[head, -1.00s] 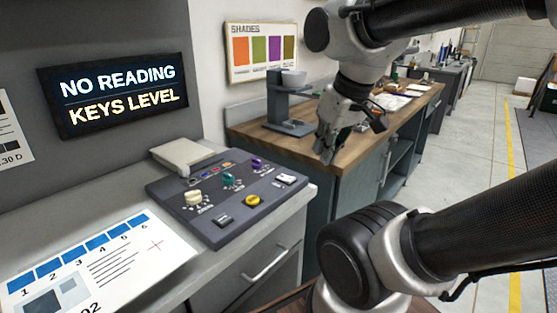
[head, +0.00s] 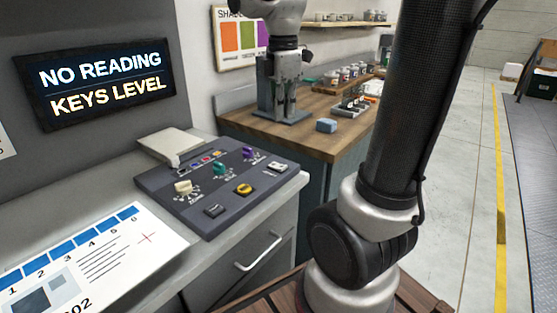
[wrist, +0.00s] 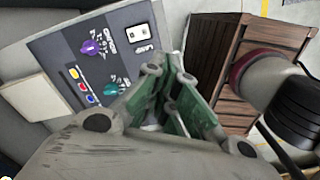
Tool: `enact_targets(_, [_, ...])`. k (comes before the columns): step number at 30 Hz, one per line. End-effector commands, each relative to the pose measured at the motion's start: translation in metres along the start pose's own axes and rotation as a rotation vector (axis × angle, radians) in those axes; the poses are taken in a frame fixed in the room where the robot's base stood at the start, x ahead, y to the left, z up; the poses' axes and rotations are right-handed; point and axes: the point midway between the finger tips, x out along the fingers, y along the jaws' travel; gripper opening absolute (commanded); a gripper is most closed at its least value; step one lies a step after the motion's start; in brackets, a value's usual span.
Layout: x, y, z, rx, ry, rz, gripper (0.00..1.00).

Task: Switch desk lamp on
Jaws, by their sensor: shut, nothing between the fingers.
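The dark control panel (head: 215,185) lies on the grey counter at the left. It carries a cream knob (head: 183,187), a teal knob (head: 219,169), a purple knob (head: 248,153), a yellow button (head: 243,189), a dark switch (head: 214,210) and a white rocker (head: 281,167). The wrist view also shows the white rocker (wrist: 138,37) and the purple knob (wrist: 90,47). My gripper (head: 285,114) points down beyond the panel, shut and empty. Its fingers (wrist: 168,100) are apart from the panel.
A display (head: 108,83) reads "NO READING KEYS LEVEL". A wooden workbench (head: 335,142) behind the panel holds a grey stand (head: 265,90), a blue block (head: 326,125) and several jars. A printed sheet (head: 95,255) lies on the counter. The floor at right is open.

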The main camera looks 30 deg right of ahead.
Motion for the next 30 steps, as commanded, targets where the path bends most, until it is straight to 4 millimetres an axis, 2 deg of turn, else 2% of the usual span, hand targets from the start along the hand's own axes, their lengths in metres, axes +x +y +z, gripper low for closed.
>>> enact_targets(1, [0.006, 0.015, -0.002, -0.124, -0.008, -0.039, 0.00])
enact_targets(3, [0.012, 0.030, -0.005, -0.284, -0.010, -0.077, 0.00])
enact_targets(6, [0.019, 0.044, -0.007, -0.440, -0.007, -0.116, 0.00])
enact_targets(9, [0.023, 0.050, -0.008, -0.519, -0.003, -0.134, 0.00])
enact_targets(22, [0.027, 0.051, -0.007, -0.539, -0.002, -0.137, 0.00])
enact_targets(26, [0.042, 0.048, -0.007, -0.538, -0.001, -0.140, 0.00])
enact_targets(30, [0.070, 0.044, -0.006, -0.538, -0.001, -0.142, 0.00])
